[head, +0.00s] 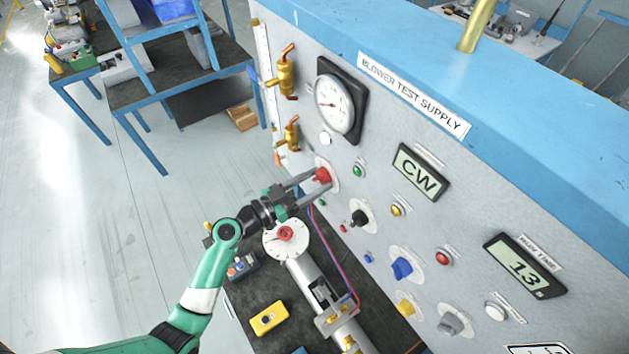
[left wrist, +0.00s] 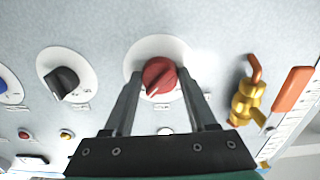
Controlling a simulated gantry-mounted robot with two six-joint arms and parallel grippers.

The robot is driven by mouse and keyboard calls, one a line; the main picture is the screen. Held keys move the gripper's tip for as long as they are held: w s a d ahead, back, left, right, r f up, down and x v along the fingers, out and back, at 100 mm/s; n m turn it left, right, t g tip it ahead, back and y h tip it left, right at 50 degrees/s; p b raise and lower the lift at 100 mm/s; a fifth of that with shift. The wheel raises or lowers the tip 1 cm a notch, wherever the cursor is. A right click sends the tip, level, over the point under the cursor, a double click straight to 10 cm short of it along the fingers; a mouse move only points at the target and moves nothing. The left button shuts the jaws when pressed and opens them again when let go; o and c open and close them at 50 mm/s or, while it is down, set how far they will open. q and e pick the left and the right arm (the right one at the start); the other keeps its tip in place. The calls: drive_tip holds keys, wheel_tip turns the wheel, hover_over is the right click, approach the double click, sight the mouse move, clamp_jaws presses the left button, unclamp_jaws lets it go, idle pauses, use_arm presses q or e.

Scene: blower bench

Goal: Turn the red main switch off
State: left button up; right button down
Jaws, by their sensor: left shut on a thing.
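The red main switch (head: 323,175) is a round red knob on a pale disc, on the grey panel below the gauge. In the left wrist view the red knob (left wrist: 159,76) has a pale mark at its lower edge. My left gripper (head: 316,179) reaches the panel from the left and is shut on this knob. In the left wrist view its two fingers (left wrist: 158,82) stand on either side of the knob. The knob's sides are partly hidden by the fingers. My right gripper is not in view.
A black knob (head: 359,218) and a blue knob (head: 402,268) sit lower right on the panel. A gauge (head: 335,102) and brass valves (head: 287,78) are above. Below my left arm, a yellow box (head: 269,318) and a metal tube lie on the dark bench.

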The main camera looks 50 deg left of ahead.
use_arm(q)
drive_tip(key=n+p, duration=0.1)
drive_tip(key=n, duration=1.6)
drive_tip(key=shift+d+r+p, duration=0.1)
drive_tip(key=shift+p, duration=0.3)
drive_tip(key=shift+n, duration=0.3)
drive_tip(key=o, duration=1.4)
drive_tip(key=shift+c, duration=0.2)
drive_tip(key=s+a, duration=0.1)
drive_tip(key=s, duration=1)
drive_tip(key=shift+s+a, duration=0.3)
drive_tip(key=shift+a, duration=0.05)
